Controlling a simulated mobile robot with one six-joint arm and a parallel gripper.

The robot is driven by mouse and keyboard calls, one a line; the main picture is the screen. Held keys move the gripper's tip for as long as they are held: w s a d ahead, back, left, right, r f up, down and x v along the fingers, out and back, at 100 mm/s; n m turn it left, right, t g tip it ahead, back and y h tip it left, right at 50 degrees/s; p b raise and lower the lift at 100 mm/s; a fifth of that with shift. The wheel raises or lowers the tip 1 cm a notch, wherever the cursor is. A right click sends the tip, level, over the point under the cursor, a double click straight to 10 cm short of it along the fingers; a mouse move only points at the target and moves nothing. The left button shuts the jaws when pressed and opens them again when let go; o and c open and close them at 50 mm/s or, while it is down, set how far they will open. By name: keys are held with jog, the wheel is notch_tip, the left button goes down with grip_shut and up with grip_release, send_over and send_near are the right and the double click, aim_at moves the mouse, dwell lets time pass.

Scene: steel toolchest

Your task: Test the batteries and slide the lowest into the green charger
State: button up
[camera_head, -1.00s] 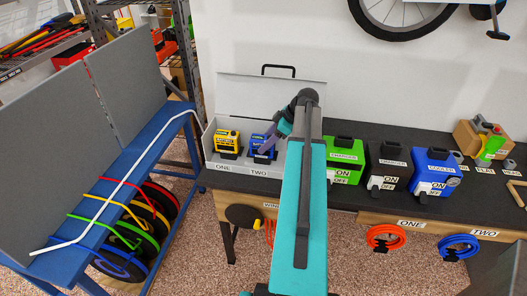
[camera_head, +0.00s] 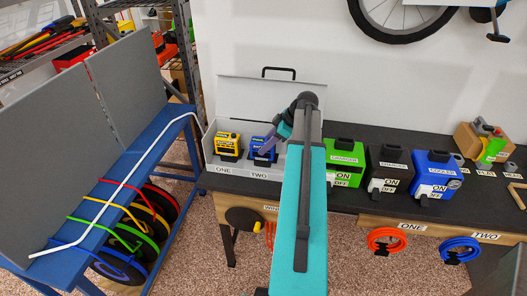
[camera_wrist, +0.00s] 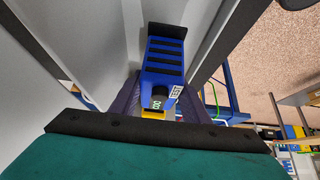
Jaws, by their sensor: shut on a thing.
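A blue battery (camera_head: 262,147) stands in the slot labelled TWO of the grey open case at the back left of the bench. My gripper (camera_head: 267,144) is shut on it; the arm hides part of that area. In the wrist view, the same blue battery (camera_wrist: 164,62) sits between my purple fingers (camera_wrist: 158,108), its TEST label and small green display facing the camera; the reading is too small to be sure of. A yellow battery (camera_head: 228,144) stands upright in slot ONE, to the left. The green charger (camera_head: 346,174), with an ON/OFF switch, stands right of my arm.
The case's lid (camera_head: 235,98) stands open behind the batteries. A blue cart (camera_head: 95,205) is at the left. Bare bench shows in front of the boxes.

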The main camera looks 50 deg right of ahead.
jog(key=shift+r, duration=0.85)
dwell(1.0)
jog(key=shift+r+p, duration=0.85)
jog(key=shift+r, duration=1.1)
